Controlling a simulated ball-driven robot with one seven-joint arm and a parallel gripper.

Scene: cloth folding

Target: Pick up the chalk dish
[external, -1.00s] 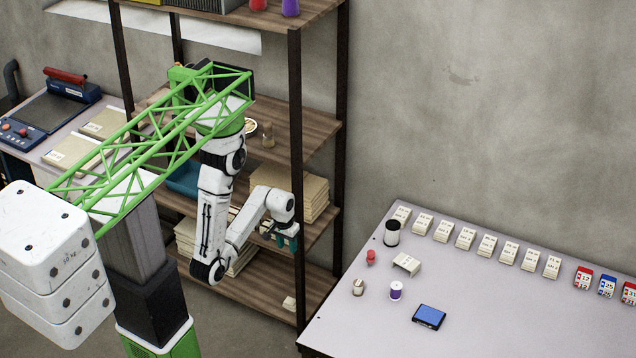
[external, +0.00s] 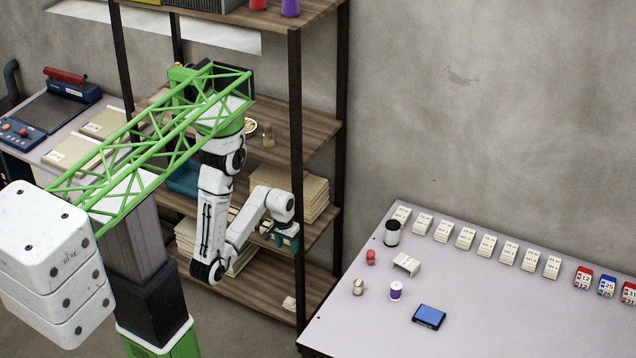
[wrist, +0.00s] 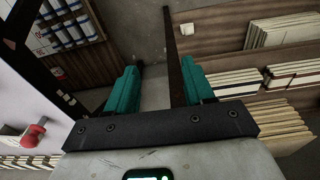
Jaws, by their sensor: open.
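A small round pale dish (external: 250,127), which may be the chalk dish, sits on the middle shelf in the external view, partly hidden behind my arm. Its contents are too small to make out. My gripper (external: 288,243) has teal fingers and is at the front of the shelving, lower than that dish and to its right. In the wrist view my gripper (wrist: 158,82) is open, with nothing between its fingers. I cannot make out the dish in the wrist view.
Board stacks (external: 303,192) lie on the shelf near my gripper. A dark shelf post (external: 296,120) stands close to its right. A blue bin (external: 184,180) is behind my arm. The grey table (external: 480,310) holds small items.

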